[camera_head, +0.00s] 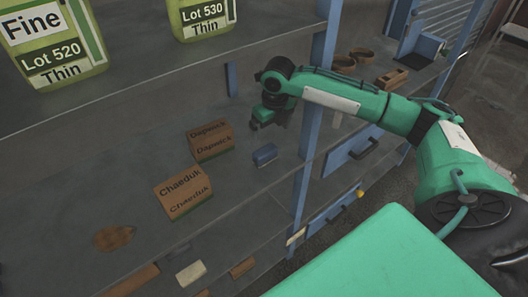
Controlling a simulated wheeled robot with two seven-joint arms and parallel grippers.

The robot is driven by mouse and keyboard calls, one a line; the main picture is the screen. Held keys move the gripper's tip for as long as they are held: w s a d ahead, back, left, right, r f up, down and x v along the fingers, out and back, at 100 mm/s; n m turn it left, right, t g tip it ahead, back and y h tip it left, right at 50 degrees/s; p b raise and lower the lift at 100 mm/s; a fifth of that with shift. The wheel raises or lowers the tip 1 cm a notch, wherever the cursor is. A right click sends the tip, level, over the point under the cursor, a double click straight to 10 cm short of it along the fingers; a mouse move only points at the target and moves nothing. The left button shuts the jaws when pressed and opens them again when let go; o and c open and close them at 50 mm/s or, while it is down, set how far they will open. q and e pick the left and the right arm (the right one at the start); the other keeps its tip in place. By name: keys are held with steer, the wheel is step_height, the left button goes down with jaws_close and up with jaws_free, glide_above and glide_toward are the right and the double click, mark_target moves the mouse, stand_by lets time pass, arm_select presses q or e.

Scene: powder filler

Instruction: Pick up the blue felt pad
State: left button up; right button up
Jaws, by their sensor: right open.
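A small dark blue block, which looks like the blue felt pad (265,154), lies on the grey shelf (110,170) near its right front edge. My right gripper (260,124) is just above it in the picture, reaching in from the right past the blue shelf post. Its jaws are small and dark here; they are open and apart from the pad. My left gripper is not in view.
Two brown boxes, marked Dapwicx (210,141) and Chaeduk (183,190), stand left of the pad. Green containers (55,45) sit on the upper shelf. The blue post (308,150) rises close on the right. A flat brown piece (114,238) lies at lower left.

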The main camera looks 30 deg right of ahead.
mark_target(265, 150)
steer(key=f, duration=0.1)
steer(key=w+f, duration=0.1)
steer(key=f, duration=0.1)
steer(key=shift+a+f, duration=0.1)
steer(key=shift+f, duration=0.1)
steer(key=f+p, duration=0.1)
steer(key=f, duration=0.2)
steer(key=shift+a+p, duration=0.2)
steer(key=shift+p, duration=0.2)
steer(key=f, duration=0.1)
steer(key=f+p, duration=0.1)
steer(key=f, duration=0.1)
steer(key=shift+w+a+f, duration=0.1)
steer(key=shift+w+f, duration=0.05)
steer(key=shift+w, duration=0.25)
steer(key=shift+s+f, duration=0.1)
steer(key=shift+f, duration=0.05)
steer(key=c, duration=1)
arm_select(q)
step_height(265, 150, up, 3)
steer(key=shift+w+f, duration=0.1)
arm_select(e)
steer(key=shift+c, duration=0.2)
